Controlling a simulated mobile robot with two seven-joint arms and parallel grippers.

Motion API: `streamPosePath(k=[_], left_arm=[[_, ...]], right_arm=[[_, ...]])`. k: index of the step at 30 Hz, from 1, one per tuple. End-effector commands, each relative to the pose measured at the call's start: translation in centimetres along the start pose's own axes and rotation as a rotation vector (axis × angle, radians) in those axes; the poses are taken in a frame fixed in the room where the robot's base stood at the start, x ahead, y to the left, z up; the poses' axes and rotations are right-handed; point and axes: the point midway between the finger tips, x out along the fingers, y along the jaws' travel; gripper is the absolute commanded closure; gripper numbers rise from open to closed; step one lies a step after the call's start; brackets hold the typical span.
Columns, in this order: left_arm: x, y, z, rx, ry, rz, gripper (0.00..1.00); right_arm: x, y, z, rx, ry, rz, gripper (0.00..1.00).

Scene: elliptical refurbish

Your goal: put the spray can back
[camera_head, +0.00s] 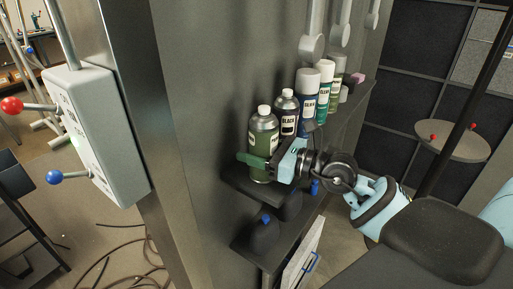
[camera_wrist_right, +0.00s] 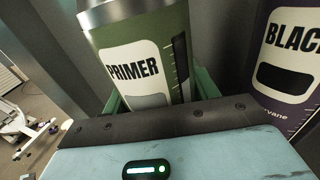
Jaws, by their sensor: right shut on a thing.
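The green spray can labelled PRIMER (camera_wrist_right: 137,66) is between the green fingers of my right gripper (camera_wrist_right: 160,98). In the head view this green can (camera_head: 264,134) is upright at the left end of the wall shelf (camera_head: 239,181). My right gripper (camera_head: 260,162) reaches in from the right and is shut around its lower body. The can's base is at about shelf height; I cannot tell whether it touches the shelf. My left gripper is not in view.
A purple BLACK can (camera_wrist_right: 287,50) stands close beside the held can, and it also shows in the head view (camera_head: 287,103). Blue (camera_head: 308,92) and teal (camera_head: 324,85) cans continue the row. A lower shelf (camera_head: 243,246) holds dark bottles. A control box (camera_head: 98,135) is at left.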

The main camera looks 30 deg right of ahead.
Motion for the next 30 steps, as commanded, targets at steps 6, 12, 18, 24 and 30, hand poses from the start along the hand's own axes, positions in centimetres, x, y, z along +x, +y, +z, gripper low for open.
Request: streamPosePath(k=[6,12,18,24,30], left_arm=[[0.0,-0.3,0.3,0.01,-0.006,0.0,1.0],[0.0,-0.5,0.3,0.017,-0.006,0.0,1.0],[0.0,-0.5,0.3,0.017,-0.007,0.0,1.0],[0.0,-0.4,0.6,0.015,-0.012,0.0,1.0],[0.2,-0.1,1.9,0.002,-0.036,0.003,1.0]], right_arm=[[0.0,0.0,-0.4,0.0,0.001,0.0,0.4],[0.0,0.0,-0.3,-0.001,0.0,0.0,0.19],[0.0,0.0,-0.3,-0.001,0.0,0.0,0.19],[-0.6,0.0,-0.2,0.0,0.003,-0.001,0.19],[-3.3,0.0,-0.6,0.002,0.009,-0.001,0.19]])
